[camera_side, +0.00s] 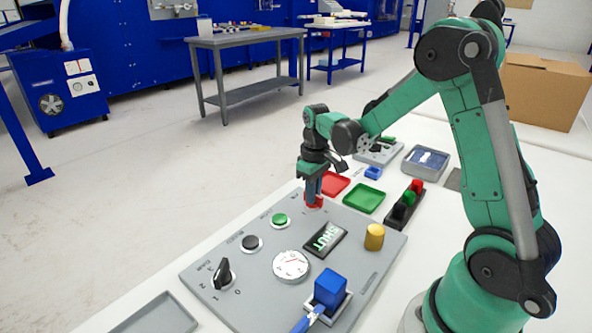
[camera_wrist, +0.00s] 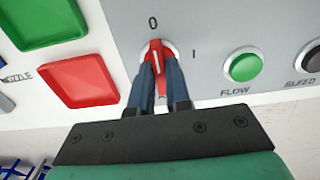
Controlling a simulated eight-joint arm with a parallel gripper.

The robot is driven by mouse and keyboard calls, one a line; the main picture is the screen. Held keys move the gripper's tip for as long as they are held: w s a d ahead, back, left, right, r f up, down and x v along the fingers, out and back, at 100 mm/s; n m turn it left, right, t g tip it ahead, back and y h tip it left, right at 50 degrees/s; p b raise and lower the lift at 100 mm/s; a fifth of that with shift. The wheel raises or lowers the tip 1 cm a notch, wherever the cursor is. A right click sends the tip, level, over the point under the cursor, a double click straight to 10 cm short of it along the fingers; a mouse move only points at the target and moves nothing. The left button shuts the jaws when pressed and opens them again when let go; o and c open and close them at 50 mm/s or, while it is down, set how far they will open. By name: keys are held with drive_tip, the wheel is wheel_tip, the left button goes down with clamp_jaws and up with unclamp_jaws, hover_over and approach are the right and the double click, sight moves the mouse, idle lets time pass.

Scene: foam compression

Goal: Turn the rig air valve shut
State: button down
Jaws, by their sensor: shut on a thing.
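The red rotary knob (camera_wrist: 155,55) sits on the grey panel (camera_wrist: 215,22), with a 0 above it and an I to its right in the wrist view. Its white pointer line points roughly toward the 0. My gripper (camera_wrist: 156,72) is shut on the knob, one dark blue finger on each side. In the side view my gripper (camera_side: 313,188) reaches down onto the knob (camera_side: 316,203) at the panel's far end; the fingers partly hide it. A display (camera_side: 325,239) on the panel reads SHUT.
The panel also carries a green button (camera_side: 280,219), a black button (camera_side: 252,243), a black selector (camera_side: 222,273), a round gauge (camera_side: 291,265), a yellow cylinder (camera_side: 374,236) and a blue block (camera_side: 330,289). A red tray (camera_side: 334,184) and green tray (camera_side: 364,199) lie close beyond it.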

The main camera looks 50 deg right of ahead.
drive_tip(key=c, duration=0.8)
unclamp_jaws()
drive_tip(key=shift+c, duration=0.2)
drive_tip(key=shift+r, duration=2.85)
drive_tip(key=s+a+r+t, duration=0.2)
drive_tip(key=s+a+t, duration=0.1)
drive_tip(key=a, duration=0.3)
drive_tip(key=s+a+r+t, duration=0.2)
drive_tip(key=s+a+t, duration=0.1)
drive_tip(key=a, duration=0.3)
drive_tip(key=shift+s+a+r+t, duration=0.25)
drive_tip(key=shift+s+r+t, duration=0.15)
drive_tip(key=shift+t, duration=0.2)
